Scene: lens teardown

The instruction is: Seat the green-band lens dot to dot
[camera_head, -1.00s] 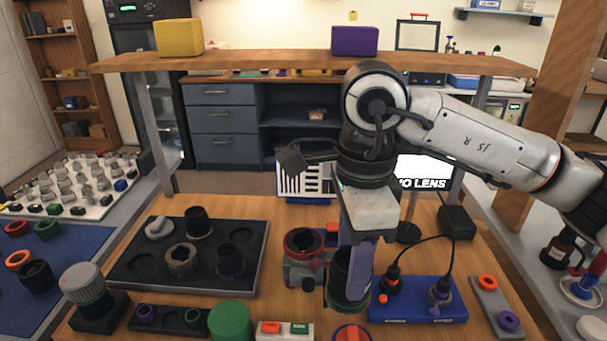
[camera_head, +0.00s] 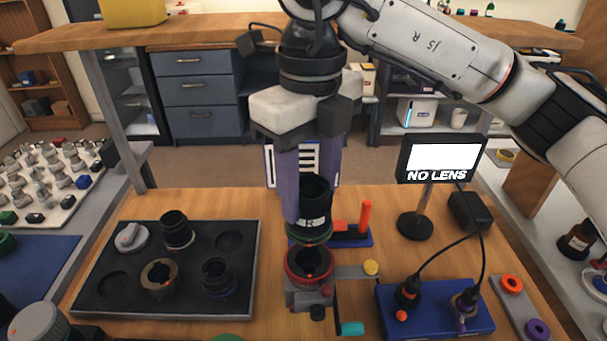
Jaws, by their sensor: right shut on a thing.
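My right gripper (camera_head: 309,208) points down with its purple fingers shut on a black lens (camera_head: 314,190). The lens is upright, with a white "R" label and a green band (camera_head: 310,237) near its lower end. It hangs over the back part of the red-ringed mount (camera_head: 307,266), and a narrow gap seems to show between them. A small red dot shows in the mount. No dot on the lens can be made out. The monitor (camera_head: 436,158) reads "NO LENS". My left gripper is out of view.
A dark tray (camera_head: 240,308) with several lens parts lies left of the mount. A red-handled blue fixture (camera_head: 350,238) stands close behind it on the right. A blue box (camera_head: 437,318) with cabled plugs is at the right. A wooden shelf crosses the back.

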